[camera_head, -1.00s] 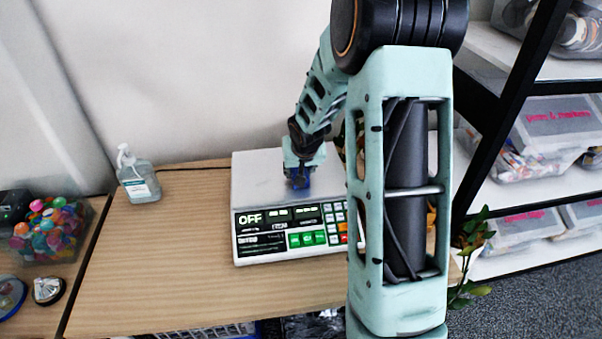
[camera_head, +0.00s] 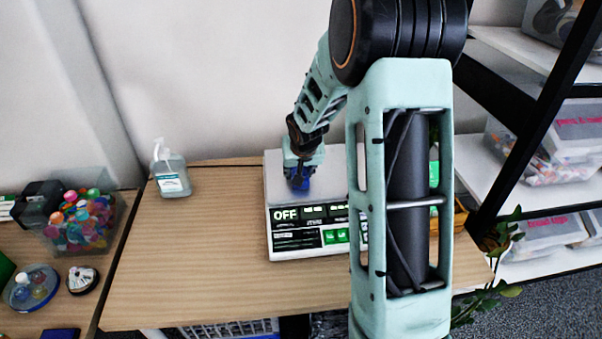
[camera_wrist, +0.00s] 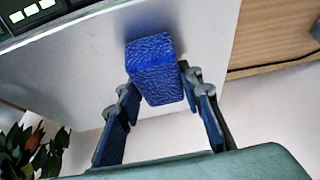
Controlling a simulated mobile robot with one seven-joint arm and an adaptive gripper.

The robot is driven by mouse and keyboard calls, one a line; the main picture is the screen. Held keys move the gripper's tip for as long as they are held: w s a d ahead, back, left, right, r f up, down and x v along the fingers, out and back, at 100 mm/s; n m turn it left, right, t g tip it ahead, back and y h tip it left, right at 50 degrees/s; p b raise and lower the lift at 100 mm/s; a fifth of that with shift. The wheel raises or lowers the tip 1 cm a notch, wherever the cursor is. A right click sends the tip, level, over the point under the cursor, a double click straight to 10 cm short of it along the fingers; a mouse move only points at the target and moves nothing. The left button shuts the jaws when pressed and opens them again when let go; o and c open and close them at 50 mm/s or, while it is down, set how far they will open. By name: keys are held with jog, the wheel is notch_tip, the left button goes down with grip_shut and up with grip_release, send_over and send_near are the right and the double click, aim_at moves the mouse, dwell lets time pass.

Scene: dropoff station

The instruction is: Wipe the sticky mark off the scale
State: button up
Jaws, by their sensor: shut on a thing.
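The scale (camera_head: 279,186) stands on the wooden table, with its light platform at the back and its panel reading OFF at the front. It also shows in the wrist view (camera_wrist: 75,75). My gripper (camera_head: 300,178) is over the platform, shut on a blue sponge-like block (camera_wrist: 152,66). The block also shows at the fingertips in the head view (camera_head: 299,187). It is at or just above the platform; I cannot tell whether it touches. No sticky mark is visible on the parts of the platform I see. My arm hides the scale's right side.
A sanitizer bottle (camera_head: 171,172) stands left of the scale. A clear bin of colourful items (camera_head: 85,222) is on the left table. Shelves with clear boxes (camera_head: 574,132) and a plant (camera_head: 487,290) are at the right. The table's front left (camera_head: 190,275) is clear.

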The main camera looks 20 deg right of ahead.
jog(key=shift+w+a, duration=0.1)
jog(key=shift+a, duration=0.35)
jog(key=r, duration=0.1)
jog(key=r+p, duration=0.1)
jog(key=shift+w+a+r, duration=0.15)
jog(key=shift+a+r, duration=0.1)
jog(key=shift+r, duration=0.1)
jog(key=shift+s+d+r+p, duration=0.15)
jog(key=shift+s+r+p, duration=0.05)
jog(key=shift+r+p, duration=1.7)
jog(key=shift+r, duration=0.85)
jog(key=shift+s+f, duration=0.1)
